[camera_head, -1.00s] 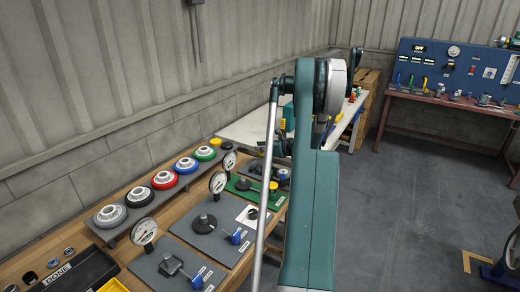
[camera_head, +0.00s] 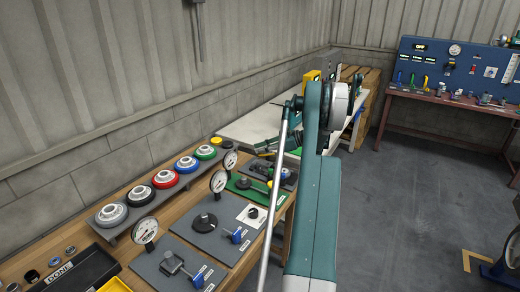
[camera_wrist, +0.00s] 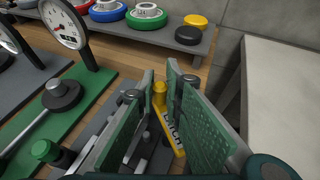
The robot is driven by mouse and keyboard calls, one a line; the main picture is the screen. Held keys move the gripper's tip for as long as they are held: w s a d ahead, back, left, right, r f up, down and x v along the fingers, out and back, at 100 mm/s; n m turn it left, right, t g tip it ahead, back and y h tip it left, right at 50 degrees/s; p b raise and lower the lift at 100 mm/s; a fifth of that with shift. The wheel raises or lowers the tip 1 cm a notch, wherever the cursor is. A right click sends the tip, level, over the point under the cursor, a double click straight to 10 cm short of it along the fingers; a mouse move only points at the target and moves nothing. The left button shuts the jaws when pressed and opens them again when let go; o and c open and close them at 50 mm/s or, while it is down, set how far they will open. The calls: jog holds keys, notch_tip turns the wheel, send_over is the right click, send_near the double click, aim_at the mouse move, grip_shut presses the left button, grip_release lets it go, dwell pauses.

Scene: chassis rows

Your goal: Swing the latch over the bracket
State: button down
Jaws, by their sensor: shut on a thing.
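In the wrist view, a yellow latch arm (camera_wrist: 178,139) with dark lettering lies between my two green finger pads. Its round yellow knob (camera_wrist: 159,94) stands at the far end, between the fingertips. My gripper (camera_wrist: 160,78) is shut on this knob. The latch sits over a dark grey plate (camera_wrist: 97,126). Grey metal parts (camera_wrist: 139,148) show beside the latch, partly behind the left finger; I cannot tell which of them is the bracket. In the head view my arm covers part of this area, and the grip is too small to judge.
A green plate (camera_wrist: 100,88) with a dial gauge (camera_wrist: 65,25) and a lever with a green knob (camera_wrist: 45,150) lies to the left. A shelf of coloured wheels (camera_wrist: 188,34) runs behind. A pale table (camera_wrist: 284,75) stands at the right, across a gap.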

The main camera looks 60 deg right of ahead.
jog(key=shift+s+a+n+g+y+p, duration=0.15)
jog(key=shift+s+n+g+y, duration=0.1)
jog(key=shift+n+g+y, duration=0.45)
jog(key=shift+s+a+n+g+y+p, duration=0.1)
jog(key=shift+s+n+g+y, duration=0.2)
jog(key=shift+n+y, duration=0.6)
jog(key=shift+s+a+n+g+y+p, duration=0.1)
jog(key=shift+s+a+n+g+y, duration=0.1)
jog(key=shift+n+g+y, duration=0.5)
jog(key=c, duration=2.4)
grip_release()
jog(key=shift+r, duration=0.1)
jog(key=shift+r, duration=4.85)
